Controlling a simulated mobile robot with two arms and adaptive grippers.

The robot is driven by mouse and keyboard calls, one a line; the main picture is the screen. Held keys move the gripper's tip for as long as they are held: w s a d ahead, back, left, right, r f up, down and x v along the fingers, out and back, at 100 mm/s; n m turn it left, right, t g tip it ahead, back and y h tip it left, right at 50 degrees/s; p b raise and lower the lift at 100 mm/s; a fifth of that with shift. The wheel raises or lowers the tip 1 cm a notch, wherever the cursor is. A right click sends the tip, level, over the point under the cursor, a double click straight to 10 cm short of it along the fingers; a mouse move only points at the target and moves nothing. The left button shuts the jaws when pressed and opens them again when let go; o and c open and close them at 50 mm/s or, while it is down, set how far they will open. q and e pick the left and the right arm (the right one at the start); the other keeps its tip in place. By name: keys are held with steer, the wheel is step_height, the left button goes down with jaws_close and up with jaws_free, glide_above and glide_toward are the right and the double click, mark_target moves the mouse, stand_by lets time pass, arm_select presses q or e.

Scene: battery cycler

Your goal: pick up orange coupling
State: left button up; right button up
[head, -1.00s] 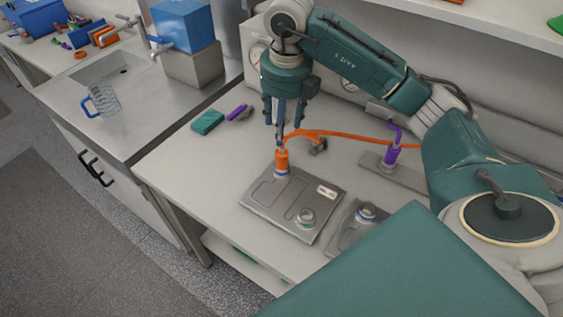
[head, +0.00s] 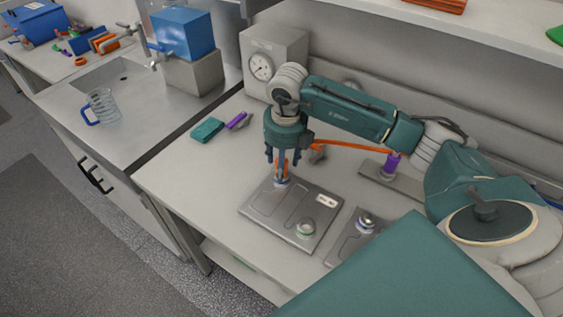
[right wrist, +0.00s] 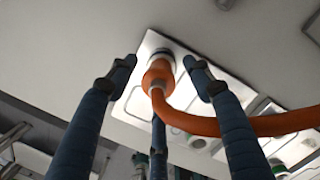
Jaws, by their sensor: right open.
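The orange coupling (head: 282,168) stands upright on a port at the back left of the grey metal plate (head: 262,204). An orange hose runs from its top to the right. My right gripper (head: 279,172) points down over the coupling with its fingers around it, hiding much of it in the head view. In the right wrist view the coupling (right wrist: 158,76) lies between the open fingers of the gripper (right wrist: 160,72), with a gap on both sides. My left gripper is not in view.
The hose (head: 350,146) runs right, past a purple coupling (head: 392,163) on a bracket. A second plate (head: 345,240) lies to the right. A teal block (head: 207,130) and a purple piece (head: 237,120) lie at the left. A gauge box (head: 275,58) stands behind.

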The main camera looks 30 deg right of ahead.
steer(key=shift+w+f, duration=0.1)
steer(key=shift+f, duration=0.75)
jaws_close()
steer(key=shift+w+r, duration=0.15)
steer(key=shift+r, duration=0.5)
step_height(320, 180, up, 19)
steer(key=b, duration=0.2)
steer(key=shift+b, duration=0.4)
